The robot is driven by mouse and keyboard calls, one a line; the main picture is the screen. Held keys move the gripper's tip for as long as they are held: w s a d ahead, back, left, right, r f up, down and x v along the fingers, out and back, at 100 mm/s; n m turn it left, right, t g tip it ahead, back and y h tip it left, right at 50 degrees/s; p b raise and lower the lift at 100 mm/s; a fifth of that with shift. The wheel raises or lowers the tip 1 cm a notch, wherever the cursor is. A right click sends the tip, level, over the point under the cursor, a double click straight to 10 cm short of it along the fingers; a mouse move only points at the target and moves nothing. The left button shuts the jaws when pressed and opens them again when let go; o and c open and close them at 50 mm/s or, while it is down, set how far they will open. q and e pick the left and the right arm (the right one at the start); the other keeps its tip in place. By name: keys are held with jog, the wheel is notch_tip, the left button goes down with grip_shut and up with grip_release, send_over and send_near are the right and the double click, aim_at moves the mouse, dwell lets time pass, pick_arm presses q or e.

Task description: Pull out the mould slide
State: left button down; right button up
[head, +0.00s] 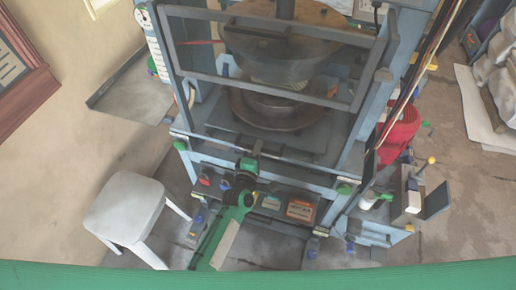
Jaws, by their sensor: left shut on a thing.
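The plate press (283,52) stands in the middle, with a round dark upper part above a round lower mould (262,112). The mould rests on the flat grey mould slide (222,127) between the blue posts. My left arm reaches up from below, and its gripper (257,148) is at the front edge of the slide, shut on it. The fingers are small and dark, so the exact grip is hard to see. My right gripper is not in view.
A barred guard frame (270,74) crosses in front of the upper press. Below the slide, a shelf (285,222) holds small boxes. A white stool (124,208) stands at the left. A side bench (383,228) with small items stands at the right.

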pick_arm(q)
jog(key=p+v, duration=0.4)
jog(key=v, duration=2.9)
jog(key=shift+s, duration=0.4)
jog(key=shift+a+r, duration=0.1)
jog(key=c, duration=1.7)
grip_release()
jog(key=shift+w, duration=0.1)
jog(key=shift+b+v, duration=1.85)
jog(key=shift+v, duration=5.1)
